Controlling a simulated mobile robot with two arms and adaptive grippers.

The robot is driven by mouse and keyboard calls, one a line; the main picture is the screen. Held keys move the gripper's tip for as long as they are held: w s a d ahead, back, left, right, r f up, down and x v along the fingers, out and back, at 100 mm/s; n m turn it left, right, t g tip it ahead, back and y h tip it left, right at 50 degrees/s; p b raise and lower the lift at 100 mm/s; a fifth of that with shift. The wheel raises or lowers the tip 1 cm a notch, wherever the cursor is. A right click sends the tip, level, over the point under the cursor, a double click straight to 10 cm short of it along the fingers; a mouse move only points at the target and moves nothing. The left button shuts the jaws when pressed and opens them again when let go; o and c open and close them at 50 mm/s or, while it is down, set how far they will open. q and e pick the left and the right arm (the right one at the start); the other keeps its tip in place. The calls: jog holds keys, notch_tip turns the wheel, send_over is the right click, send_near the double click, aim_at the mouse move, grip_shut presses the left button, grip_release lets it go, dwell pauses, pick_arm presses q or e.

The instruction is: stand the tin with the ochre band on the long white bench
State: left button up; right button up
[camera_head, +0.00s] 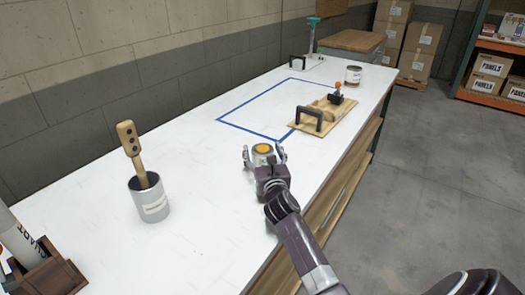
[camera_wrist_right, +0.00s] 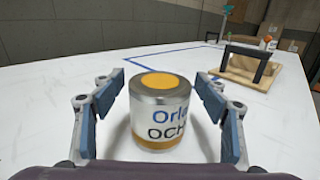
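In the head view the tin (camera_head: 262,149) is near the bench's right edge, partly hidden by my gripper. My right gripper (camera_head: 264,154) is open around the tin. In the right wrist view a finger of the gripper (camera_wrist_right: 160,92) is on each side, with a visible gap to the tin on both sides. My left gripper is not in view.
A blue tape outline (camera_head: 248,102) marks the bench. A wooden board with a black handle (camera_head: 309,118) lies beyond the tin. Another tin (camera_head: 353,75) stands farther back. A metal can with a wooden-handled tool (camera_head: 149,199) stands at the left. Bare bench lies between.

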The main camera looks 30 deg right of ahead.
jog(key=shift+r, duration=0.2)
jog(key=shift+s+a+f, duration=0.1)
jog(key=shift+s+f, duration=0.05)
jog(key=shift+s, duration=0.1)
jog(key=v, duration=1.1)
jog(key=shift+s+a, duration=0.1)
jog(key=shift+s, duration=0.1)
